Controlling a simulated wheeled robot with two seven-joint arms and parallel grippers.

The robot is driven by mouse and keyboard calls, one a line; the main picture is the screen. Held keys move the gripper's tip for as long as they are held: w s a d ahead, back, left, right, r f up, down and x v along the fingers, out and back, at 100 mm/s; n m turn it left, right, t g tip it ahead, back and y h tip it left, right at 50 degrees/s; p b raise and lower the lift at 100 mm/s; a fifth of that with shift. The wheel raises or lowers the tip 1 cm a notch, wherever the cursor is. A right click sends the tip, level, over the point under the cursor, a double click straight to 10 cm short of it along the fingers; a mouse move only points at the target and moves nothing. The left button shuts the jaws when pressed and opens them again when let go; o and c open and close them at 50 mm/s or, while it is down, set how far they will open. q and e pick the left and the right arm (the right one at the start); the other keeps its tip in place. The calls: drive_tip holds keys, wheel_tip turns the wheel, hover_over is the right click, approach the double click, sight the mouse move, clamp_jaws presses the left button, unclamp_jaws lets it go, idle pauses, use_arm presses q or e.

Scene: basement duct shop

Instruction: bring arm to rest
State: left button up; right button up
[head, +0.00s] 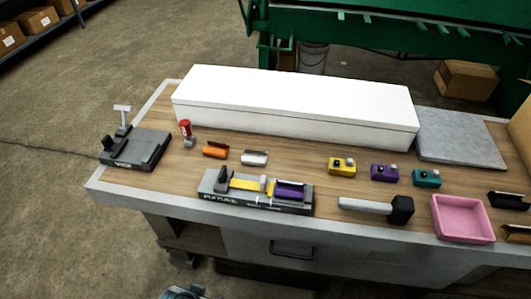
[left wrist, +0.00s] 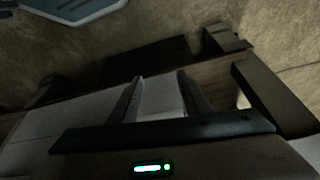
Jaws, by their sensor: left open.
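My left gripper (left wrist: 160,80) shows in the left wrist view with its two fingers apart and nothing between them. A pale surface, perhaps the bench's side, lies beyond the fingers. In the head view only a small bit of what looks like my own arm shows at the bottom edge, below the front of the workbench (head: 140,197). That gripper's fingers are not visible there. My right gripper is in neither view.
The bench holds a long white box (head: 290,100), a grey fixture (head: 135,150), a fixture with yellow and purple parts (head: 255,190), a black-headed mallet (head: 375,207), a pink tray (head: 462,236) and several small coloured blocks. Open floor (head: 60,240) lies left of the bench.

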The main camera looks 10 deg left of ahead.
use_arm(q)
drive_tip(key=s+d+f+b, duration=0.1)
drive_tip(key=f+b, duration=0.1)
drive_tip(key=f, duration=0.9)
drive_tip(key=s+d+f+t+b, duration=0.1)
drive_tip(key=s+f+b, duration=0.1)
drive_tip(key=f, duration=0.9)
drive_tip(key=s+d+f+t+h+b, duration=0.1)
drive_tip(key=f+b, duration=0.2)
drive_tip(key=f, duration=0.9)
drive_tip(key=shift+s+m, duration=0.2)
drive_tip(key=shift+m, duration=0.1)
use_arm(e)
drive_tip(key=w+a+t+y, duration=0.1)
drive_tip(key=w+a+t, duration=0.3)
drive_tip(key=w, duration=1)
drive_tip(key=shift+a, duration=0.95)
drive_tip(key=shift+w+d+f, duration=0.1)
use_arm(q)
drive_tip(key=shift+f, duration=0.1)
drive_tip(key=shift+c, duration=0.4)
